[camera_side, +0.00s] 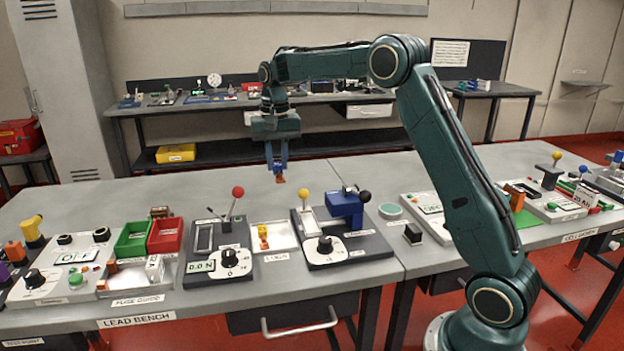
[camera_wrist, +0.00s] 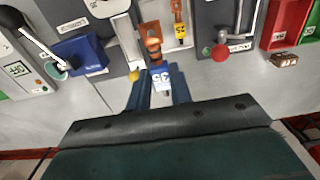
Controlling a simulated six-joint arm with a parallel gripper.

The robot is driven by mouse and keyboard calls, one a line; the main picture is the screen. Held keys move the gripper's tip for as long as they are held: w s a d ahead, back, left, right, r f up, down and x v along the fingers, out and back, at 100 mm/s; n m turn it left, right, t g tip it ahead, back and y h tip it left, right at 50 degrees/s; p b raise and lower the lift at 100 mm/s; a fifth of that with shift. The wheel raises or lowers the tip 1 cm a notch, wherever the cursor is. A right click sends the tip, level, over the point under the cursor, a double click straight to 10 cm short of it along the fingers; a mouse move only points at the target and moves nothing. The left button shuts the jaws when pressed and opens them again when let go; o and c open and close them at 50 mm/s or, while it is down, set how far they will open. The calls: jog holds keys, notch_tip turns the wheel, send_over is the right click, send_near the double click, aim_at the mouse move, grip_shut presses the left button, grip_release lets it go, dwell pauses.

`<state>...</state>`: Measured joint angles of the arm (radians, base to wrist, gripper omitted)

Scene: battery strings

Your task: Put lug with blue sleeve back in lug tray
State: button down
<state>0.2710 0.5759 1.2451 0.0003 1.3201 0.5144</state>
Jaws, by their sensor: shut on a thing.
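My gripper (camera_side: 277,170) hangs above the bench, behind the lug tray and well clear of the bench top in the side view. In the wrist view its blue fingers (camera_wrist: 160,92) are shut on the lug with the blue sleeve (camera_wrist: 160,76). The sleeve carries white marks, and the copper end points away from my wrist. In the side view only a small orange end of this lug (camera_side: 280,179) shows below the fingers. The white lug tray (camera_side: 286,235) stands near the bench's front edge. A lug with a yellow sleeve (camera_wrist: 181,31) lies in it.
Left of the tray in the side view is a crimp device with a red-knobbed lever (camera_side: 238,191). Right of it is a blue press (camera_side: 345,207) with a yellow-knobbed lever (camera_side: 303,195). Green (camera_side: 132,238) and red (camera_side: 166,236) bins stand farther left. The bench behind is clear.

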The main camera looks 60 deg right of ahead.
notch_tip(320, 180, down, 18)
jog(key=shift+r, duration=0.25)
dwell(0.6)
jog(key=shift+f, duration=0.1)
jog(key=c, duration=1.3)
grip_release()
jog(key=shift+o, duration=0.2)
notch_tip(320, 180, up, 12)
